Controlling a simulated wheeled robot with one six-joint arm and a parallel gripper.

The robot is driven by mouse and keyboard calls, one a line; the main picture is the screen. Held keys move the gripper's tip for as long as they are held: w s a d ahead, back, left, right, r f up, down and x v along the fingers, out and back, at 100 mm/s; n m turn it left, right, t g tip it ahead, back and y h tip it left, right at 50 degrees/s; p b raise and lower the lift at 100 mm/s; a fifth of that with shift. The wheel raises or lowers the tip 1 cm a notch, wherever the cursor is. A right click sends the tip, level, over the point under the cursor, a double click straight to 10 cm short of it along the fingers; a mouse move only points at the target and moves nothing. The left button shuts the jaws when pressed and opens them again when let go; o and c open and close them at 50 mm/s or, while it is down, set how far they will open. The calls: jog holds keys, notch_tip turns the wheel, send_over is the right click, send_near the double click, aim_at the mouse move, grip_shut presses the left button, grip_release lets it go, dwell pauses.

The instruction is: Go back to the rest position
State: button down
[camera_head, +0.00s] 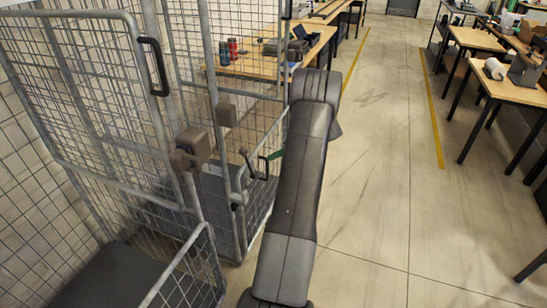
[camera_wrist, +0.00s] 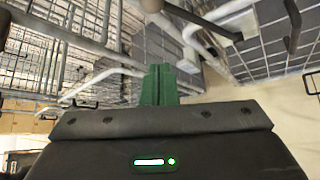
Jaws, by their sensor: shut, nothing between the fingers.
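My gripper (camera_wrist: 159,84) shows in the wrist view with its green fingers together and nothing between them. Metal bars and mesh of the wire roll cages fill the view around the fingers. In the head view my arm stretches forward over the floor and hides most of the gripper. A small green piece of it (camera_head: 272,156) shows left of the arm, by the side of the farther cage. I cannot tell whether it touches the bars.
A near wire cage (camera_head: 130,110) and a farther wire cage (camera_head: 240,185) stand on the left, close to my arm. A wooden bench (camera_head: 262,67) with several items lies behind them. Wooden tables (camera_head: 515,92) line the right. The aisle floor (camera_head: 375,170) between is clear.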

jog(key=s+a+f+n+t+h+b, duration=0.1)
jog(key=s+a+f+b, duration=0.1)
jog(key=a+f, duration=0.2)
jog(key=s+a+f+n+t+h+b, duration=0.1)
jog(key=s+a+f+t, duration=0.1)
jog(key=a, duration=0.6)
jog(key=shift+s+f+n+b, duration=0.35)
jog(key=shift+s+f, duration=0.4)
jog(key=shift+f, duration=0.25)
jog(key=shift+a, duration=0.1)
jog(key=shift+r, duration=0.1)
